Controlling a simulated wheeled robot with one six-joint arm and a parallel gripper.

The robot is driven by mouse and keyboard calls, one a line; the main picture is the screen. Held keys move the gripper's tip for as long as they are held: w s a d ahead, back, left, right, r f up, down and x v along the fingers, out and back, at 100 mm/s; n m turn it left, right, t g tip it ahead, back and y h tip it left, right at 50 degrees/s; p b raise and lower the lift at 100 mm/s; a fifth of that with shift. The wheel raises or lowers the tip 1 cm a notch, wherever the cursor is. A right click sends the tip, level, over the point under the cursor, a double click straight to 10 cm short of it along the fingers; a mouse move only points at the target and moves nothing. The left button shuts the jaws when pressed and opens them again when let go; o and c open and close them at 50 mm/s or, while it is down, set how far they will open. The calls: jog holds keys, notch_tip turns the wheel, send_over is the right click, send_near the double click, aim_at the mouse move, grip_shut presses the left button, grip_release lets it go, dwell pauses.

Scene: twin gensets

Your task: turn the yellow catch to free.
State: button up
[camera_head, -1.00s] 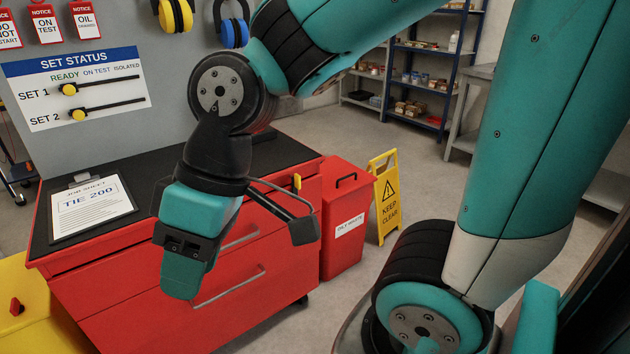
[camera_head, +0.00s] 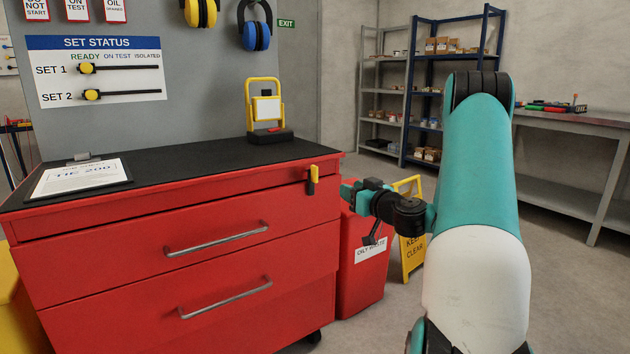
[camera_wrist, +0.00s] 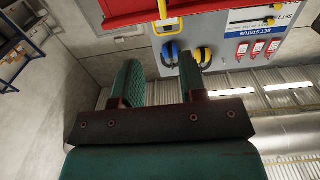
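The yellow catch (camera_head: 313,181) sits at the top right corner of the red drawer cabinet's front (camera_head: 180,235). Its yellow handle stands upright, with a dark part beside it. My gripper (camera_head: 346,190) is just right of the catch in the head view, apart from it and pointing left. In the wrist view my gripper (camera_wrist: 159,70) is open, with two green fingers spread and nothing between them. A yellow upright piece at that view's top edge, against the red, may be the catch; I cannot tell for sure.
A red oily-waste bin (camera_head: 362,270) and a yellow keep-clear sign (camera_head: 412,255) stand right of the cabinet, close under my gripper. Floor in front of the shelves is open.

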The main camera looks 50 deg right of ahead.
jog(key=p, duration=0.7)
send_near(317, 174)
jog(key=p+x, duration=0.7)
jog(key=x, duration=0.4)
jog(key=shift+d+p, duration=0.1)
jog(key=shift+p, duration=0.25)
grip_shut()
